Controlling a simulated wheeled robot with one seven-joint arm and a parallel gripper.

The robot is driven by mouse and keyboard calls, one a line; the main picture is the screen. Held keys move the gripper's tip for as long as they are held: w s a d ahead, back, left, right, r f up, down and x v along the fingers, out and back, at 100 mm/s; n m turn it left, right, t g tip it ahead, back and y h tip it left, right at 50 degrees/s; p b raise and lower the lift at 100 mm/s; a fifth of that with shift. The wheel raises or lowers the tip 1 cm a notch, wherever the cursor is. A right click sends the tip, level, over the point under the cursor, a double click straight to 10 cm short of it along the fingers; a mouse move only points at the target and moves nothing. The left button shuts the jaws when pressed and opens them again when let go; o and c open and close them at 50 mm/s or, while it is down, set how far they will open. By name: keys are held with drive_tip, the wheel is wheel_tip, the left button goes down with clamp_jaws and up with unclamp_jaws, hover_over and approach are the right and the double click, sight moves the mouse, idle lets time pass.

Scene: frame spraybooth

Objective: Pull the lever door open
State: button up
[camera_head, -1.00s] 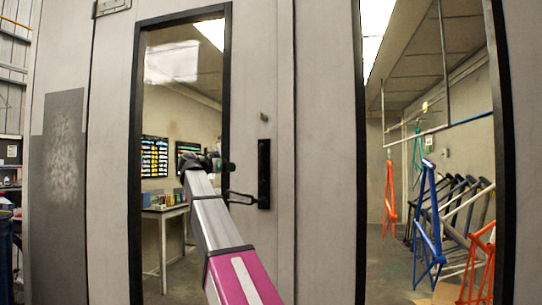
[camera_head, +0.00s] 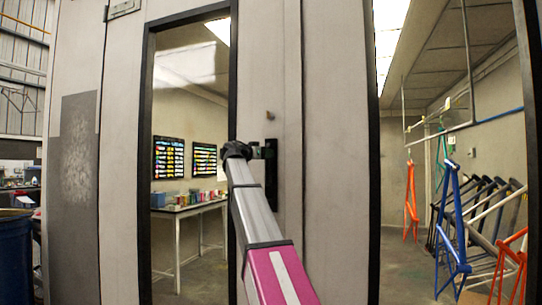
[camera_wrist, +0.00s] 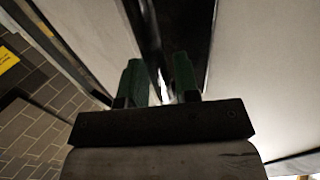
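The grey door (camera_head: 118,210) has a tall black-framed window. Its black handle plate (camera_head: 271,180) is upright on the door to the right of that window. The lever itself is hidden behind my arm in the head view. My gripper (camera_head: 262,152) is at the upper part of the plate, on its left side. In the wrist view, the two green fingers (camera_wrist: 158,82) stand apart, with a dark upright strip, probably the handle plate (camera_wrist: 186,28), just beyond them.
A dark blue drum (camera_head: 15,256) stands at the far left. Through the window there is a table (camera_head: 190,208) with pots. Through the right-hand opening, bicycle frames (camera_head: 452,225) hang and lean. The wrist view shows paved floor (camera_wrist: 45,98) at left.

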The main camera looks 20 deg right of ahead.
drive_tip(key=shift+x, duration=1.1)
clamp_jaws()
